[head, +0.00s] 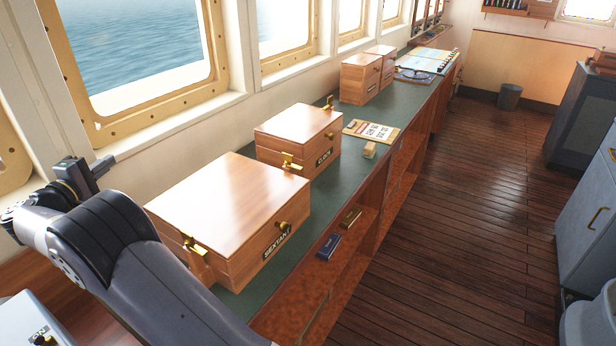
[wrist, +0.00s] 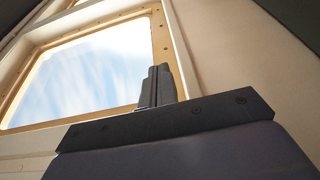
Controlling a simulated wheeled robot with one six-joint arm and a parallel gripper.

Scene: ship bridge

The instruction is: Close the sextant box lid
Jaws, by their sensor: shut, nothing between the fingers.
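The wooden sextant box (head: 232,205), labelled SEXTANT on its right-hand face, stands on the green counter in the head view. Its lid lies flat on the body and looks closed, with a thin seam around it. A brass latch (head: 195,246) and a brass knob (head: 281,225) show on its sides. My gripper (head: 102,165) is left of the box, apart from it, near the window wall. My gripper also shows in the wrist view (wrist: 157,86), its fingers together and empty, facing the window. The box is not visible in the wrist view.
A second wooden box (head: 297,133) stands just behind the sextant box, with smaller boxes (head: 360,78) farther along the green counter (head: 338,187). A clipboard (head: 371,131) and small wooden block (head: 370,150) lie near its edge. The wooden floor (head: 480,200) at right is clear.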

